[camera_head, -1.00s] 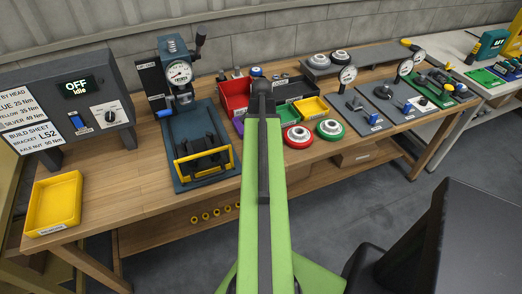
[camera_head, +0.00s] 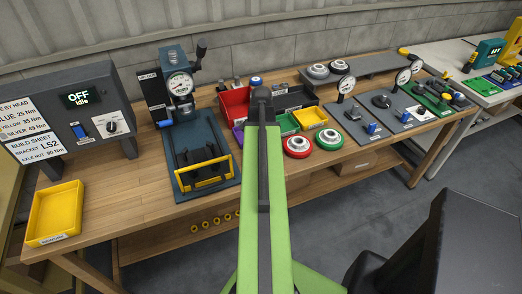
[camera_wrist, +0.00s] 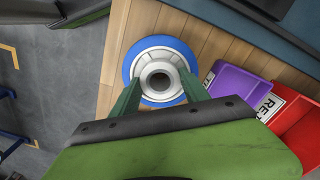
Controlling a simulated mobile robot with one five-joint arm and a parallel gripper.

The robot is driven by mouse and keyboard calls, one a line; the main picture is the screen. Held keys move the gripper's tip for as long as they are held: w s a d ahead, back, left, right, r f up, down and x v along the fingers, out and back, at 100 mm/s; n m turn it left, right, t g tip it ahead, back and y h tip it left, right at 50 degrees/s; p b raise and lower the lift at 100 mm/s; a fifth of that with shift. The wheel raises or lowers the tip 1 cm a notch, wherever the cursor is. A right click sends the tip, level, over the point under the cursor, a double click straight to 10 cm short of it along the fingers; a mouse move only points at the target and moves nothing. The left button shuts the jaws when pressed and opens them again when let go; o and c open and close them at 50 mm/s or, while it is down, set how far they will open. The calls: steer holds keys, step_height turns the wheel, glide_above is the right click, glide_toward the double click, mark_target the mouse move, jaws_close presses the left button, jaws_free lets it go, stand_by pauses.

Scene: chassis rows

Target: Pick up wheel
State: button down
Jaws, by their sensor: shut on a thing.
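A wheel (camera_wrist: 159,60) with a blue outer ring and a silver hub is in the middle of the wrist view. My gripper (camera_wrist: 160,86) is shut on it, with one dark green finger on each side of the hub. Wood bench top shows beyond the wheel, and I cannot tell the gap between them. In the head view my green arm hides the gripper and this wheel. A red-ringed wheel (camera_head: 298,146) and a green-ringed wheel (camera_head: 329,139) lie near the bench's front edge, right of my arm.
A purple bin (camera_wrist: 236,92) and a red bin (camera_wrist: 300,125) are right of the wheel in the wrist view. A dark fixture with a yellow handle (camera_head: 203,176) stands left of my arm. A yellow tray (camera_head: 56,213) is at the far left. Gauge fixtures (camera_head: 382,102) fill the right.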

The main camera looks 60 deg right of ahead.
steer(key=s+d+r+p, duration=0.6)
steer(key=s+r+p, duration=0.2)
steer(key=s+r, duration=0.1)
steer(key=shift+s+d+r+p, duration=0.25)
steer(key=shift+s+r+p, duration=0.05)
steer(key=shift+s+p, duration=0.1)
